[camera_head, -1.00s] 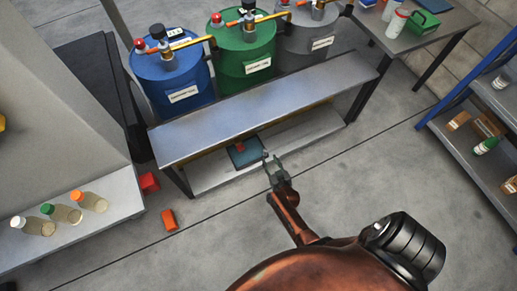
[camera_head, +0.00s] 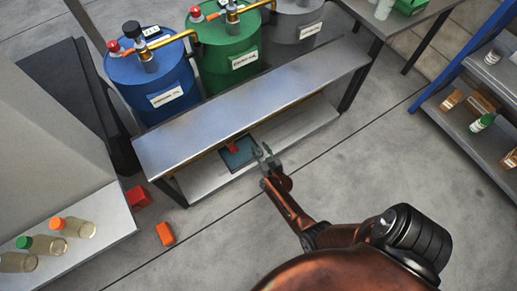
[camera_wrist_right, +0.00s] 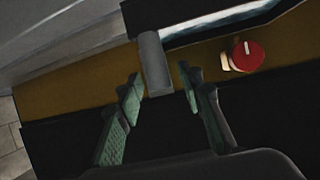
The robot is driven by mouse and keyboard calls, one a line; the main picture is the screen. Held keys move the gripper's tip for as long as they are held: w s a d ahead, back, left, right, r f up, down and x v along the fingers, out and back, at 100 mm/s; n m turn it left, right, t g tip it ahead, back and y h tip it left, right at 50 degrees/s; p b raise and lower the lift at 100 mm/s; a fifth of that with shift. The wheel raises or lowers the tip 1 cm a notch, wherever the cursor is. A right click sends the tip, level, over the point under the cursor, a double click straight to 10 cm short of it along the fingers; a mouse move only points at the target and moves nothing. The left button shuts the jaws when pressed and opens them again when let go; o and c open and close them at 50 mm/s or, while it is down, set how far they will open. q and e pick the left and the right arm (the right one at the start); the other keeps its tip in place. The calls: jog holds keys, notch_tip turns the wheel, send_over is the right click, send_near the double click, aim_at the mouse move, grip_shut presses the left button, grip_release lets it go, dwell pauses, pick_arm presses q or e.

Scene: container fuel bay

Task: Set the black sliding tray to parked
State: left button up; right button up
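A dark, blue-grey flat tray-like piece (camera_head: 240,160) with a small red part (camera_head: 234,149) sits under the front of the metal bench. It looks like the sliding tray, but I cannot tell for sure. My right gripper (camera_head: 266,157) is at its right edge. In the right wrist view my gripper (camera_wrist_right: 160,92) is open, its two green-grey fingers apart. A grey cylindrical handle-like bar (camera_wrist_right: 154,62) lies just beyond and between the fingertips; contact is not clear. A red knob (camera_wrist_right: 248,56) sits on a brownish-yellow strip (camera_wrist_right: 60,94) beside it. My left gripper is not in view.
The metal bench (camera_head: 250,95) overhangs the tray, with a lower shelf (camera_head: 300,127) below. Blue (camera_head: 160,90), green (camera_head: 232,50) and grey (camera_head: 300,25) drums stand behind. An orange object (camera_head: 165,234) lies on the floor. The floor right of my arm is clear.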

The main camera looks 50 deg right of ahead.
jog(key=shift+c, duration=0.4)
grip_shut()
dwell(0.4)
